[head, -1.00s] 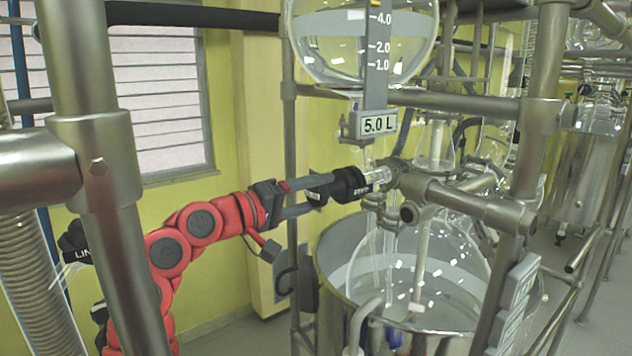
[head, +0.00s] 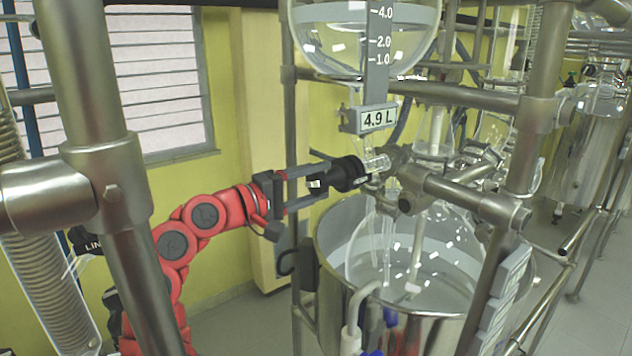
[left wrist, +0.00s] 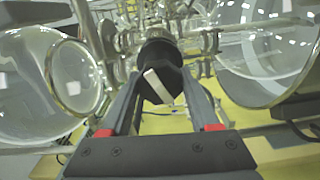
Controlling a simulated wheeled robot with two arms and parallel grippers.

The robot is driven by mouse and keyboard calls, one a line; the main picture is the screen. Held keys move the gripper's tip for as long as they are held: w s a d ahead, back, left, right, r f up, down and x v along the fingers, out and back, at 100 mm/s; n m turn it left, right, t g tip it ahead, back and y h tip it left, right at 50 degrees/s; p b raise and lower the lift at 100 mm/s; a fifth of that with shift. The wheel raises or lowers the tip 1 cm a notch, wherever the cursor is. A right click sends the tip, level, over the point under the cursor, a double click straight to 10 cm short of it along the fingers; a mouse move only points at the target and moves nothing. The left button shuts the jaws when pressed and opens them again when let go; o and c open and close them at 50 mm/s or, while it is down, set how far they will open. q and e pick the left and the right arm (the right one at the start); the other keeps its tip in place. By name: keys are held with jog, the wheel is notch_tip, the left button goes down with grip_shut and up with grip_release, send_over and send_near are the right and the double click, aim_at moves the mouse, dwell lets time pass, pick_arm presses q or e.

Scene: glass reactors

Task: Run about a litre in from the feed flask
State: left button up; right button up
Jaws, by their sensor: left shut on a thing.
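The feed flask (head: 335,50) is a clear round glass vessel at the top of the head view, with liquid in it and a grey scale strip (head: 377,70) in front. Its label (head: 378,118) reads 4.9 L. Below it a black valve knob (head: 346,174) sits on the glass outlet. My left gripper (head: 325,180) is shut on the knob, coming from the left; the left wrist view shows the knob (left wrist: 160,62) between the fingers. The reactor flask (head: 425,245) is below, inside a steel pot. My right gripper is not in view.
Steel frame posts (head: 100,190) and clamped bars surround the flasks, close to my left arm. A steel pot (head: 330,265) stands around the reactor flask. More glassware and another steel vessel (head: 590,150) are at the right. Open floor shows at the far right.

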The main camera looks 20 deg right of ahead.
pick_arm(q)
jog(key=o, duration=1.4)
jog(key=shift+a, duration=0.1)
jog(key=shift+a, duration=0.2)
jog(key=b+v, duration=0.5)
jog(key=v, duration=1.2)
jog(key=shift+d, duration=0.1)
